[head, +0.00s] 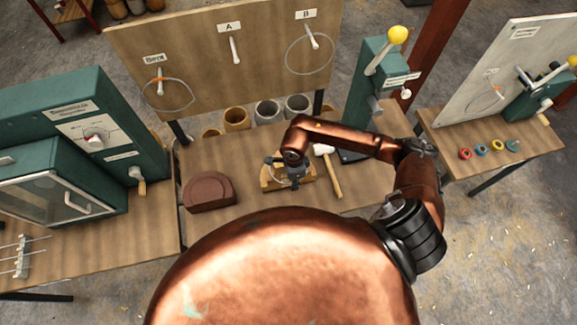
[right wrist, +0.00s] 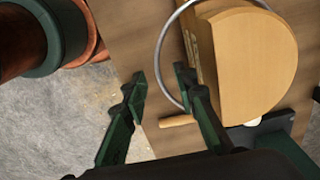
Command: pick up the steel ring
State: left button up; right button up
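The steel ring (right wrist: 160,48) is a thin grey hoop. In the right wrist view it stands around or against a pale wooden block with a rounded side (right wrist: 255,60); I cannot tell whether they touch. My right gripper (right wrist: 160,74) is open, its dark green fingers on either side of the ring's near edge, with no visible grip. In the head view my right gripper (head: 293,182) is low over a wooden stand (head: 270,186) on the middle table, hiding much of the ring. My left gripper is not in view.
A mallet (head: 333,180) lies right of the stand and a brown half-round block (head: 208,192) left of it. A board (head: 200,45) behind carries hanging hoops. A green press (head: 366,95) stands at right, a green cabinet (head: 60,180) at left. The table's front is partly hidden.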

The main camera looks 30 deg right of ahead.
grip_shut()
dwell(0.8)
